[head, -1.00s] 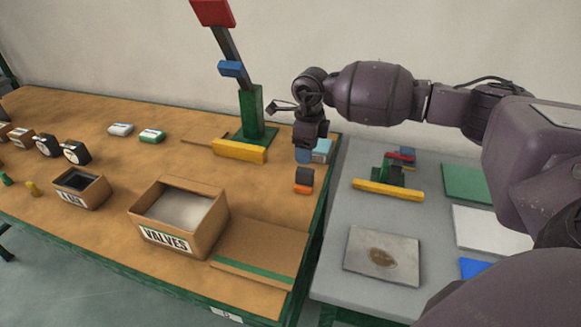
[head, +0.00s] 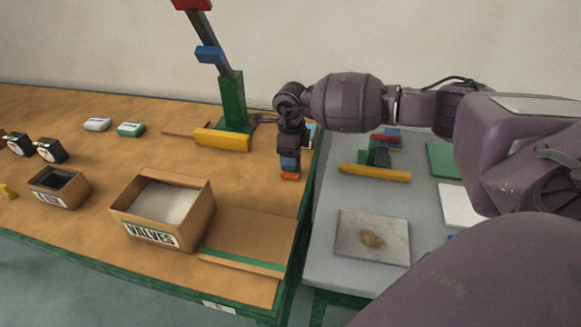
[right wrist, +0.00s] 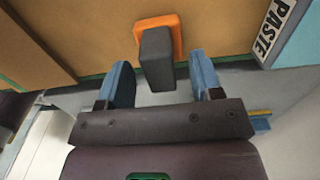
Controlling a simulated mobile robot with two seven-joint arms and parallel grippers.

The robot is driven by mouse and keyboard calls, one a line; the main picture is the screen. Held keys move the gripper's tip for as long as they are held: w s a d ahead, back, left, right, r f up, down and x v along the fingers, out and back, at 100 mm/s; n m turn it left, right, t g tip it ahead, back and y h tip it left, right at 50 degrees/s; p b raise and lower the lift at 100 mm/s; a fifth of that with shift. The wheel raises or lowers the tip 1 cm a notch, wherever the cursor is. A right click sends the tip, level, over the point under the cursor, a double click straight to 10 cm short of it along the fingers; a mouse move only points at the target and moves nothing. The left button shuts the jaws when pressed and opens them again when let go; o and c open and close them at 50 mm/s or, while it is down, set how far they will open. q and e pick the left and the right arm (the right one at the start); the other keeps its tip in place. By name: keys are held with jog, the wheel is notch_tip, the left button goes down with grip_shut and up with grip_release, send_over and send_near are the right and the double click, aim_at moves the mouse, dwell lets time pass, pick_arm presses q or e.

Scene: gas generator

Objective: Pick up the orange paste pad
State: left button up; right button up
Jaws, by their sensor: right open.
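The orange paste pad (head: 290,176) has a flat orange base and a dark grey block handle (right wrist: 156,62). It sits near the right edge of the brown work table (head: 110,243). My right gripper (head: 289,162) points down right over it and hides most of the handle in the head view. In the right wrist view the blue fingers of this gripper (right wrist: 162,82) are open, one on each side of the handle's near end, with gaps on both sides. The orange base (right wrist: 176,30) lies beyond the fingertips. My left gripper is out of view.
A light blue box labelled PASTE (right wrist: 290,28) stands close to the pad. A green post with a yellow bar (head: 222,140) stands left of the gripper. The VALVES box (head: 190,228) is in front. A grey table (head: 325,268) with a metal plate (head: 350,225) adjoins at right.

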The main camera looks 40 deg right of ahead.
notch_tip(320, 180, down, 2)
jog(key=shift+f, duration=0.1)
jog(key=shift+c, duration=0.4)
jog(key=c, duration=0.9)
jog(key=shift+r, duration=0.2)
notch_tip(320, 180, up, 20)
jog(key=shift+f+p, duration=0.1)
jog(key=shift+p, duration=0.8)
